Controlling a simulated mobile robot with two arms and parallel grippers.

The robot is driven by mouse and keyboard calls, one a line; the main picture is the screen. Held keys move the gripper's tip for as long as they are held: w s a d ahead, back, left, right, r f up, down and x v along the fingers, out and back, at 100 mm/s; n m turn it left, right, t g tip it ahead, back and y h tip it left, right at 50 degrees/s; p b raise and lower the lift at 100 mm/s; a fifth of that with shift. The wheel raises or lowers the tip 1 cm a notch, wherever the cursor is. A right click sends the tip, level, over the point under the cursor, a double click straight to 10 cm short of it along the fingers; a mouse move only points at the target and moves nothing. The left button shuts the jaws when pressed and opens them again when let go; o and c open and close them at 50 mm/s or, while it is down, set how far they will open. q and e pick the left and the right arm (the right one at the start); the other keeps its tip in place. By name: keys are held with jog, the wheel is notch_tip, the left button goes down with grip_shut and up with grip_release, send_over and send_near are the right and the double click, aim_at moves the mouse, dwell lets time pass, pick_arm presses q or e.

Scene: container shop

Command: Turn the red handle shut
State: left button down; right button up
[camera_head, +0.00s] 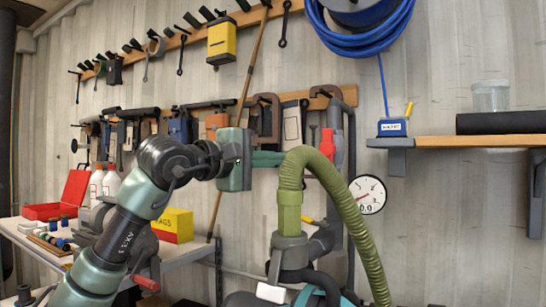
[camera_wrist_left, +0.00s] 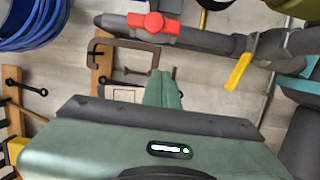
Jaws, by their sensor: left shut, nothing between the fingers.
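The red handle (camera_head: 327,143) sits on a dark vertical pipe (camera_head: 337,112) on the wall, right of the green hose's top bend. It also shows in the left wrist view (camera_wrist_left: 153,24), lying roughly along the pipe. My left gripper (camera_head: 272,158) is shut and empty, pointing right toward the pipe, with its tips partly hidden by the hose. In the left wrist view its closed fingers (camera_wrist_left: 162,88) stand apart from the handle. My right gripper is in neither view.
The green hose (camera_head: 352,215) arches close to my left fingertips. A yellow handle (camera_wrist_left: 240,70) sits on nearby pipework. A round gauge (camera_head: 368,194) and wooden shelf (camera_head: 470,141) are to the right. Tools hang behind; a cluttered table (camera_head: 200,247) stands left.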

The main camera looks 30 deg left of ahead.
aim_at(327, 149)
pick_arm(q)
jog(key=w+d+p, duration=0.3)
jog(key=w+d, duration=0.2)
jog(key=w, duration=0.1)
jog(key=shift+w+d+f, duration=0.2)
jog(key=shift+w+d, duration=0.1)
jog(key=shift+d, duration=0.05)
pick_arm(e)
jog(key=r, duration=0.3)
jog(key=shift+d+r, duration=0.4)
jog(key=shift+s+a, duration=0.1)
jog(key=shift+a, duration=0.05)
pick_arm(q)
jog(key=shift+s+a, duration=0.1)
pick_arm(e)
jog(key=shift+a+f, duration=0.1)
